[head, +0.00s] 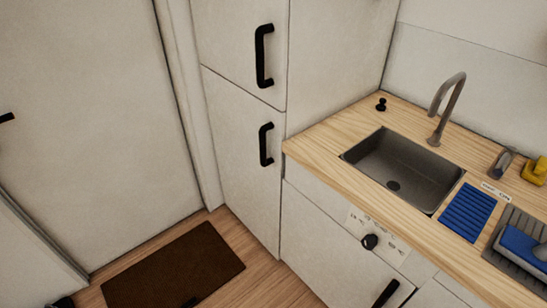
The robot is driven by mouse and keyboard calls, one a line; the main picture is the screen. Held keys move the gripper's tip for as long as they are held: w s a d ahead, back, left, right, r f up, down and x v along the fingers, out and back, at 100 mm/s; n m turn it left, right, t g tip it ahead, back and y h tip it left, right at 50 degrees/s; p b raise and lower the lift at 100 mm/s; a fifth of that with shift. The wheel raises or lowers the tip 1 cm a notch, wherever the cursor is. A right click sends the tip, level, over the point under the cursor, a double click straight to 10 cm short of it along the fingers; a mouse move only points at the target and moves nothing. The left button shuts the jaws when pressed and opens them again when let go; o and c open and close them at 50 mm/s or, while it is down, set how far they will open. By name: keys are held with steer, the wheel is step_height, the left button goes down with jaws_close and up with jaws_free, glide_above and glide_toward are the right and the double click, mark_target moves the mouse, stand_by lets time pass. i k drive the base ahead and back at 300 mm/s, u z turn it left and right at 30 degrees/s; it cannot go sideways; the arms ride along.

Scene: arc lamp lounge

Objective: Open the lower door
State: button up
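The tall white cabinet has an upper door (235,45) and a lower door (238,165), split by a thin seam. The lower door looks shut, flush with the cabinet front. Its black vertical bar handle (266,145) sits near the top right edge of the door. The upper door also looks shut and has a similar black handle (264,56). My gripper cannot be made out in the head view, and nothing is seen touching either handle.
A wooden counter (310,148) with a sink (400,172) and faucet (447,105) stands right of the cabinet. Below it is a white front with a black knob (369,242). A brown mat (175,268) lies on the floor before a large white door (90,130).

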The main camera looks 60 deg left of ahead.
mark_target(248, 132)
steer(key=u, duration=2.9)
steer(key=i, duration=0.9)
steer(key=z, duration=0.25)
